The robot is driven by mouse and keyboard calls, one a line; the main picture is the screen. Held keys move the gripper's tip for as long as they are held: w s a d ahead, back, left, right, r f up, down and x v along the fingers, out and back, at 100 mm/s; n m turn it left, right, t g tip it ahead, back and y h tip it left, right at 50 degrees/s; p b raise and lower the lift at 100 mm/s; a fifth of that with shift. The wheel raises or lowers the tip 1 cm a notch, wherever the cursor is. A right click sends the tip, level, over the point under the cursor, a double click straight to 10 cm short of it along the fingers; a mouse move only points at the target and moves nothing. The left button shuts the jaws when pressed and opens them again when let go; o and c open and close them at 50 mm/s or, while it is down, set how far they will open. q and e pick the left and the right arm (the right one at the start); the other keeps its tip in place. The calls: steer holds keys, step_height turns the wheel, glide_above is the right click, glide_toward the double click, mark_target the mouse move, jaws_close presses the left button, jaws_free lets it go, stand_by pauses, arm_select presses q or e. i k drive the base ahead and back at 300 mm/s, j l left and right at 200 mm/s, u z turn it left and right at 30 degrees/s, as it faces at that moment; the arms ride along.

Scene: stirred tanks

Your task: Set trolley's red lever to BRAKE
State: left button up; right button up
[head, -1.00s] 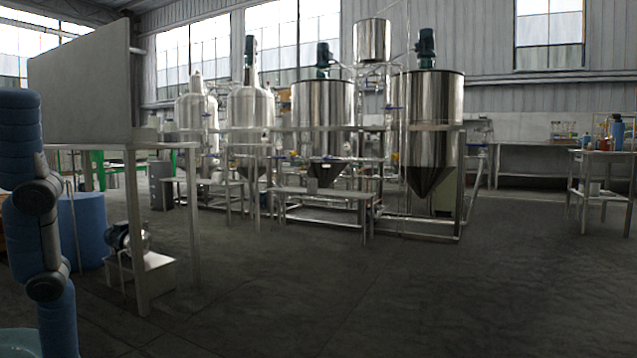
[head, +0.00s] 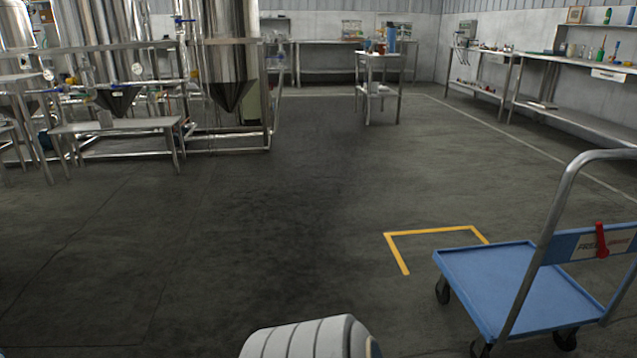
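The blue trolley (head: 515,285) stands on the floor at the lower right of the head view, with a grey tubular handle. Its red lever (head: 601,240) sits on a panel across the handle and points roughly upright. A white label (head: 587,246) beside and behind the lever reads FREE on its left; red lettering on its right is too small to read surely. The lever's exact setting cannot be told. The trolley's right part is cut off by the picture edge. Neither of my grippers is in view.
A yellow floor marking (head: 430,231) lies just behind the trolley. Open dark floor fills the middle and left. Steel tanks (head: 232,70) and a low bench (head: 115,127) stand at left. A small table (head: 378,90) and wall benches (head: 575,118) stand at the back and right.

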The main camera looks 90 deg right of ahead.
mark_target(603, 252)
steer(key=z, duration=2.75)
